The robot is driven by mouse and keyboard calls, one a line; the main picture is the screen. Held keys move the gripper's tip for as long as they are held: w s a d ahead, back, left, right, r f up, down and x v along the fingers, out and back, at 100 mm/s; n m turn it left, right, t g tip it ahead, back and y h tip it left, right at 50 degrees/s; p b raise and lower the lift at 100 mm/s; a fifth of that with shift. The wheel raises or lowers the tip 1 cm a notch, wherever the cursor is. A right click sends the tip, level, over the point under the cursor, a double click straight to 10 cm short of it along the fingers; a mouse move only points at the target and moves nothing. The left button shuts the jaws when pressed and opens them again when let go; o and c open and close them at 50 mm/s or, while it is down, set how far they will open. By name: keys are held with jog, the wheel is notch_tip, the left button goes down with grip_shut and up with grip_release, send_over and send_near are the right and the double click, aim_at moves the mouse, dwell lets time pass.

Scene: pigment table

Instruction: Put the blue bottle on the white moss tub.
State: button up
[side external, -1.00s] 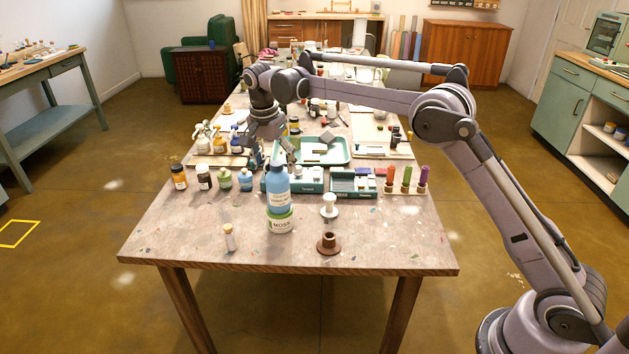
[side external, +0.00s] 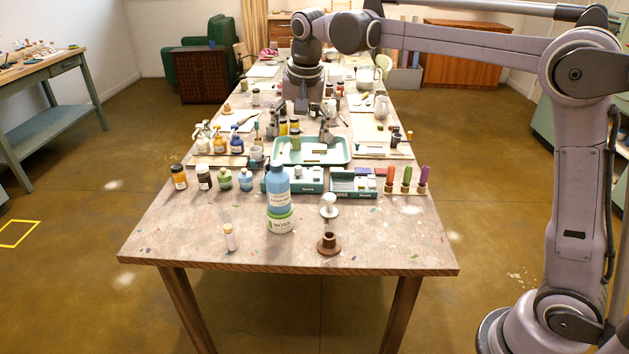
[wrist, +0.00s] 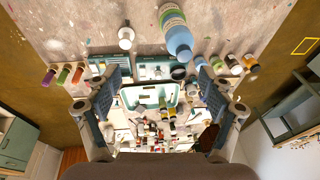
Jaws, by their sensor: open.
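The blue bottle (side external: 278,190) stands upright on the white moss tub (side external: 280,221) near the front of the table in the side view. The tub has a green band and a "MOSS" label. In the wrist view the bottle (wrist: 176,33) shows at the top, right of centre, with the tub mostly out of sight behind it. My gripper (side external: 300,138) is open and empty, above the table behind the teal tray, well behind and apart from the bottle. Its spread fingers show in the wrist view (wrist: 158,100).
The teal tray (side external: 343,158) lies mid-table, with small teal boxes (side external: 353,183) in front of it. Several jars (side external: 203,177) stand to the left and coloured tubes (side external: 407,179) to the right. A white spool (side external: 329,206), a brown spool (side external: 329,243) and a corked vial (side external: 229,237) stand near the front.

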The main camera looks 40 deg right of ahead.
jog(key=s+d+f+n+t, duration=0.1)
jog(key=s+f+n, duration=0.3)
jog(key=s, duration=0.8)
jog(key=s+d+f+n+t, duration=0.1)
jog(key=s+f+n+t, duration=0.2)
jog(key=s, duration=0.9)
notch_tip(320, 180, down, 2)
jog(key=shift+s+f+n+t+y, duration=0.1)
jog(key=shift+s+n+t+y, duration=0.25)
jog(key=shift+n, duration=0.65)
